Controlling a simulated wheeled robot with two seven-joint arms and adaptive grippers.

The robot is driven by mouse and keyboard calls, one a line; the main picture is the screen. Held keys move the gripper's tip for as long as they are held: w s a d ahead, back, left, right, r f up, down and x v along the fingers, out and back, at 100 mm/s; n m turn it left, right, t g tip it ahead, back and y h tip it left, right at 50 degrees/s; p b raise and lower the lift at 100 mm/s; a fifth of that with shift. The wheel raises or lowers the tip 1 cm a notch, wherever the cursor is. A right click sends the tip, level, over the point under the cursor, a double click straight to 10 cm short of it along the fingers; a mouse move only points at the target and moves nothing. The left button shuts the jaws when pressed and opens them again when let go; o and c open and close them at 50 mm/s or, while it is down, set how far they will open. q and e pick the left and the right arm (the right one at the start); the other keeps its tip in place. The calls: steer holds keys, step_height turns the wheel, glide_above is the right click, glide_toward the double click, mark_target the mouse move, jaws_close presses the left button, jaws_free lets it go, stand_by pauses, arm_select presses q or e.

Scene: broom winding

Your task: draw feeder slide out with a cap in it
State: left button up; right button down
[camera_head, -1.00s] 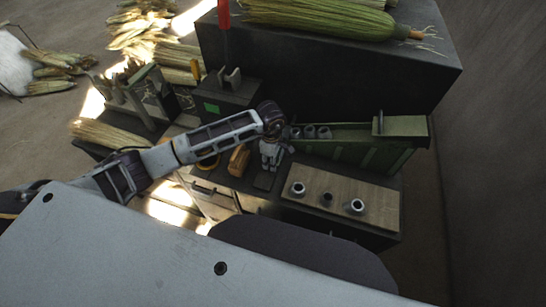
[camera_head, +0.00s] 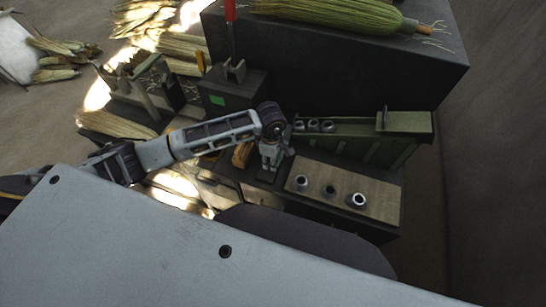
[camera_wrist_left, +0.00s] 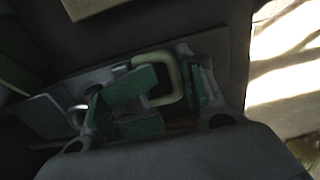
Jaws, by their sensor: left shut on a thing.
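The green feeder (camera_head: 365,140) stands on the dark bench, with several grey caps (camera_head: 313,126) in a row at its left end. My left gripper (camera_head: 268,166) points down at the feeder's left end, in front of the caps. In the left wrist view its green-padded fingers (camera_wrist_left: 132,92) are shut beside a pale rounded loop, apparently the slide's handle (camera_wrist_left: 172,72). A grey strip, perhaps the slide (camera_wrist_left: 45,115), runs off to the left. A small pale ring near the left finger may be a cap (camera_wrist_left: 77,115); I cannot tell. My right gripper is out of view.
A wooden board (camera_head: 385,200) with three upright round parts lies in front of the feeder. A tall dark block (camera_head: 340,70) with a green broom (camera_head: 335,15) stands behind. An orange block (camera_head: 242,154) and a dark fixture (camera_head: 232,88) are left of the gripper.

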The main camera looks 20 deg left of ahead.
mark_target(267, 174)
arm_select(q)
steer(key=shift+s+a+f+p, duration=0.15)
steer(key=shift+s+f, duration=0.1)
steer(key=shift+s, duration=0.55)
steer(key=shift+s+f+p, duration=0.1)
steer(key=shift+s+f, duration=0.2)
steer(key=shift+s, duration=0.55)
steer(key=shift+s+a+f+p, duration=0.15)
steer(key=shift+s+f, duration=0.1)
steer(key=shift+s, duration=0.55)
steer(key=o, duration=0.8)
steer(key=shift+d, duration=0.1)
steer(key=o, duration=1.1)
steer(key=shift+w, duration=0.15)
steer(key=shift+w+r, duration=0.1)
steer(key=shift+r, duration=0.05)
steer(key=shift+w+r+p, duration=0.15)
steer(key=shift+r+p, duration=0.45)
steer(key=shift+r, duration=0.4)
step_height(267, 174, up, 8)
steer(key=p, duration=0.4)
steer(key=shift+r, duration=0.1)
